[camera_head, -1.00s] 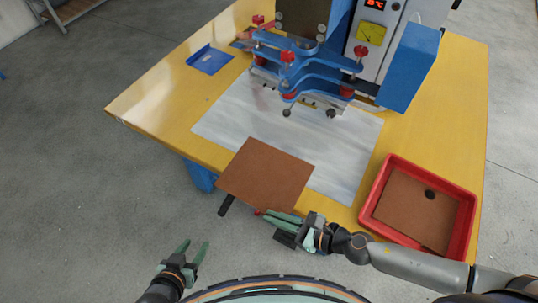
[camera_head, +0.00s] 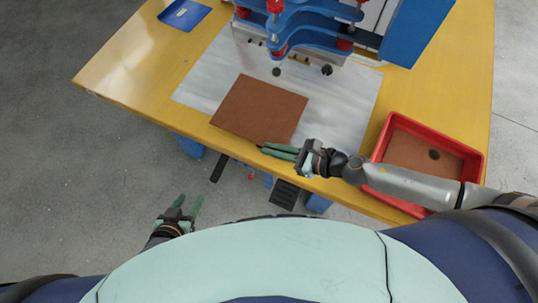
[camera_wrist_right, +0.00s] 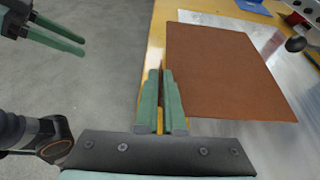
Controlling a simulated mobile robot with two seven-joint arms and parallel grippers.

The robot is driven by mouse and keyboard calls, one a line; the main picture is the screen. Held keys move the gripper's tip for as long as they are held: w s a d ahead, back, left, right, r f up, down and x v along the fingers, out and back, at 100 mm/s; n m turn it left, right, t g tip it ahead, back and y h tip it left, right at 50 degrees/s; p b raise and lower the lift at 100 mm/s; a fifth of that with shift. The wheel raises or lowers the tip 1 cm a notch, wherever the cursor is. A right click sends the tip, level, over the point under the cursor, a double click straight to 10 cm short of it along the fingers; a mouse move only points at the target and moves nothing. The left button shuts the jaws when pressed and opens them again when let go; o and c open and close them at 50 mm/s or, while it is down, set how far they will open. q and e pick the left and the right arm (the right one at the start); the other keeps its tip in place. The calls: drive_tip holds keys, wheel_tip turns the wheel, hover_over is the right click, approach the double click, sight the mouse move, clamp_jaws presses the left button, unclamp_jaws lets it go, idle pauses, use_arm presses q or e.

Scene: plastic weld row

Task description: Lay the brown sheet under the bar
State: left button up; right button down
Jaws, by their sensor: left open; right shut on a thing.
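The brown sheet (camera_head: 260,107) is over the white-grey plate (camera_head: 345,108) on the yellow table, in front of the blue machine. My right gripper (camera_head: 266,149) is shut on the sheet's near edge. In the right wrist view the sheet (camera_wrist_right: 225,70) reaches away from the closed green fingers (camera_wrist_right: 163,95). The bar (camera_head: 300,60) is the machine's lower part, with black knobs below it, and lies beyond the sheet's far edge. My left gripper (camera_head: 186,208) is open and empty, off the table's front edge. I cannot tell whether the sheet touches the plate.
A red tray (camera_head: 476,165) at the table's right holds another brown sheet (camera_head: 420,152) with a dark round spot. A blue piece (camera_head: 185,14) lies at the back left. The yellow table (camera_head: 130,75) is clear at the left.

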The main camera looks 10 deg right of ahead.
sight(294, 114)
drive_tip(key=shift+w+d+f+b, duration=0.25)
drive_tip(key=shift+w+f+b, duration=0.05)
drive_tip(key=shift+w+f, duration=0.1)
drive_tip(key=w+d+b, duration=0.1)
drive_tip(key=w, duration=0.1)
drive_tip(key=w+d+b, duration=0.1)
drive_tip(key=w, duration=0.1)
drive_tip(key=w+d+b, duration=0.1)
drive_tip(key=w+d, duration=0.1)
drive_tip(key=shift+w+d+f, duration=0.1)
drive_tip(key=shift+w, duration=0.05)
drive_tip(key=w+d+b, duration=0.1)
drive_tip(key=w, duration=0.1)
drive_tip(key=w+d+b, duration=0.1)
drive_tip(key=w, duration=0.1)
drive_tip(key=shift+d, duration=0.4)
drive_tip(key=shift+s+a+f+b, duration=0.1)
drive_tip(key=shift+f+b, duration=0.45)
drive_tip(key=shift+f, duration=0.3)
drive_tip(key=shift+f+b, duration=0.2)
drive_tip(key=shift+b, duration=0.25)
drive_tip(key=shift+s, duration=0.1)
